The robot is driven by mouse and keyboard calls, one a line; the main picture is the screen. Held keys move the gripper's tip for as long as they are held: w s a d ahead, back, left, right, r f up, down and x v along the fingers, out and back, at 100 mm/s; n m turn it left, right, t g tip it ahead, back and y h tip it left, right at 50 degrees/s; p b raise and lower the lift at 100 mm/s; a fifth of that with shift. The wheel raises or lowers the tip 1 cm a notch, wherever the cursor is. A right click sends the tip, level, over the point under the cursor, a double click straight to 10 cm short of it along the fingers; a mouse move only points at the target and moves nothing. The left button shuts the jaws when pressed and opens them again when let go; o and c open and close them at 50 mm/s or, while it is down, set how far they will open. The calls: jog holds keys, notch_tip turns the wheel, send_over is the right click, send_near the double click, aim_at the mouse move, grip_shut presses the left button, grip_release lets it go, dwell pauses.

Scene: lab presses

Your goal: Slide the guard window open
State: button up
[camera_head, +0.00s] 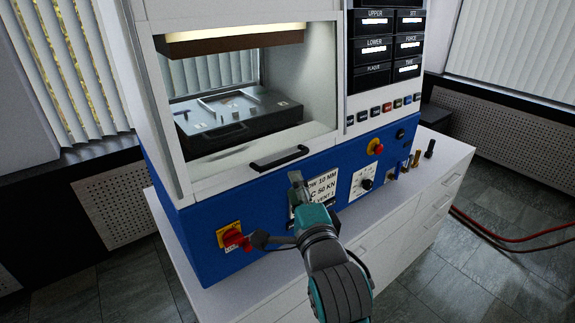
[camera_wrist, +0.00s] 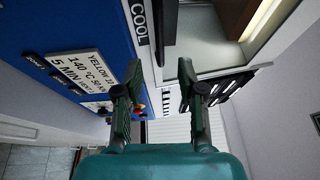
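The guard window (camera_head: 320,90) is a clear pane in a white frame on the front of the blue and white press. It sits down over the press opening. Its black bar handle (camera_head: 278,158) is on the lower frame, and a dark bar that looks like this handle (camera_wrist: 160,35) shows ahead in the wrist view. My gripper (camera_head: 296,180) is just below the handle in the head view, in front of the blue panel. In the wrist view my gripper (camera_wrist: 160,70) has its two fingers apart, with nothing held. The bar appears beyond the fingertips; contact cannot be told.
A red rotary switch (camera_head: 233,238) is at the panel's lower left. A red stop button (camera_head: 376,147) and a dial (camera_head: 366,184) are to the right. A printed sign (camera_head: 318,190) is behind my gripper. Small items (camera_head: 416,158) stand on the white bench.

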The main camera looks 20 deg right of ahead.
aim_at(285, 162)
jog(key=w, duration=0.7)
jog(key=w+d, duration=0.1)
jog(key=w, duration=0.2)
jog(key=shift+w+r, duration=0.2)
jog(key=shift+w, duration=0.05)
grip_shut()
